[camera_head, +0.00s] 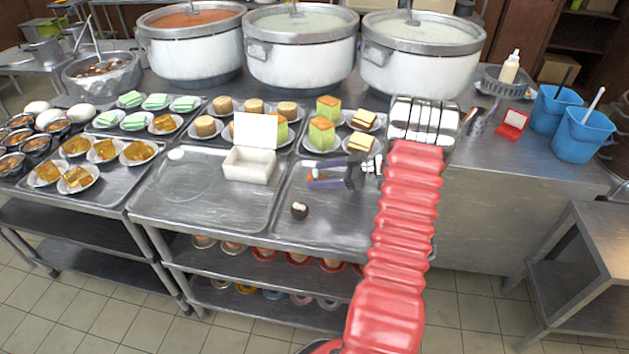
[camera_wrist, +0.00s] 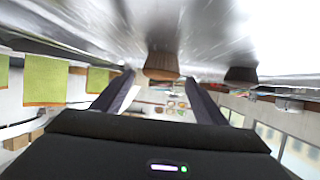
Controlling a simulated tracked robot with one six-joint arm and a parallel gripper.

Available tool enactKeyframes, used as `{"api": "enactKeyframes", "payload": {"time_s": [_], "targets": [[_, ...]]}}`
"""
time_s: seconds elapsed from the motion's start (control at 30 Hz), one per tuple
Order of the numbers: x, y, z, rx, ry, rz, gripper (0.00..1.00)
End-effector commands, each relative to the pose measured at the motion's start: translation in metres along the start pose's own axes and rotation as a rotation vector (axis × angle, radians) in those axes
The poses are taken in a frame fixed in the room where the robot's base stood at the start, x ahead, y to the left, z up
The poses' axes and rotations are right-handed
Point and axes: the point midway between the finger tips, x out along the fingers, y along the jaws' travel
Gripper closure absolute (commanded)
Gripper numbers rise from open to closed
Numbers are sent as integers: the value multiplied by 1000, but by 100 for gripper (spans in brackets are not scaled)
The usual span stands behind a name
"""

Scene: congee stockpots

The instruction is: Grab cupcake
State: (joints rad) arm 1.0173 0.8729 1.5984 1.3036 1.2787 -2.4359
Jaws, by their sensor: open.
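A brown cupcake (camera_head: 315,174) sits on the right metal tray, partly hidden by my gripper in the head view. In the wrist view, which looks upside down, this cupcake (camera_wrist: 162,66) stands on the shiny surface, in line with the gap between my fingers. My gripper (camera_head: 312,179) is open, low over the tray and pointing left. The fingers (camera_wrist: 160,90) show on both sides of the gap and nothing is gripped. A second, dark cupcake with a pale top (camera_head: 299,210) sits nearer the tray's front edge. It also shows dark in the wrist view (camera_wrist: 241,75), to the right.
An open white box (camera_head: 248,166) stands left of my gripper. Plates with green cakes (camera_head: 321,133) and round buns (camera_head: 205,127) lie behind. Large stockpots (camera_head: 300,55) stand at the back. The left tray's front (camera_head: 190,205) is clear.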

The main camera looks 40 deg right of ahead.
Motion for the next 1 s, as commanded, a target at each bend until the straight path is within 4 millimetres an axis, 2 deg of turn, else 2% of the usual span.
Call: {"api": "enactKeyframes", "payload": {"time_s": [0.3,0.87,1.0], "targets": [[0,0,0,0,0,0,35],[0,0,0,0,0,-1,74],[0,0,0,-1,0,-1,76]]}}
